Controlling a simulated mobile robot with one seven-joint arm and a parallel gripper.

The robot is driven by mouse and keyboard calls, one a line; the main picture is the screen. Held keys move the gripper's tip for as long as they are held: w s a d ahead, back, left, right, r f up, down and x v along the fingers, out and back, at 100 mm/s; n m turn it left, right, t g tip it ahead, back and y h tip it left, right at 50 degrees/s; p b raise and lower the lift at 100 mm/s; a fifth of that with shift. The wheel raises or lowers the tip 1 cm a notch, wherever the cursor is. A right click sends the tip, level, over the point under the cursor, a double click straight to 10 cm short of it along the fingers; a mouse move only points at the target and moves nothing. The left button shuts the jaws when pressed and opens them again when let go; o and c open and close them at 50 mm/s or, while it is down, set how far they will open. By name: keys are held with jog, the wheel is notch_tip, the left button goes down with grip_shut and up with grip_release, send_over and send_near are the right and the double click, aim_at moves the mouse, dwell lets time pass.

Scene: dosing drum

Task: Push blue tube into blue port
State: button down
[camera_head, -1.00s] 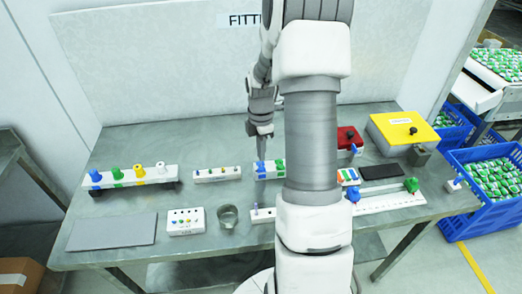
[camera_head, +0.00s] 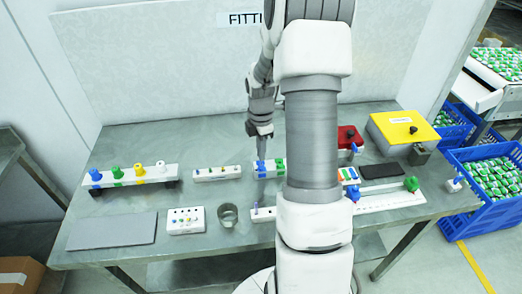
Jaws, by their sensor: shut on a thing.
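My gripper (camera_head: 262,134) points down over a small white block (camera_head: 269,174) with blue and green parts, at the middle of the table. Its fingers are shut, and their tips are just above or at the blue part (camera_head: 261,165) of that block. The thing between the fingers is too small to make out, so I cannot tell whether it is the blue tube or whether it touches the port. A white rack (camera_head: 130,178) at the left carries a blue fitting (camera_head: 95,175) beside green, yellow and white ones. My arm hides part of the table's middle.
A white strip with small pegs (camera_head: 217,174) lies left of the block. A white box with coloured dots (camera_head: 185,220), a metal cup (camera_head: 228,215) and a grey mat (camera_head: 112,230) are in front. A red box (camera_head: 349,138) and a yellow-topped box (camera_head: 403,128) stand at the right.

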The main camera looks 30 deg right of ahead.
jog(key=shift+f+b, duration=0.8)
jog(key=shift+f, duration=0.45)
dwell(0.3)
jog(key=c, duration=0.9)
grip_release()
notch_tip(320, 180, up, 18)
jog(key=shift+f+p, duration=0.25)
jog(key=shift+p, duration=0.45)
jog(key=shift+a, duration=0.1)
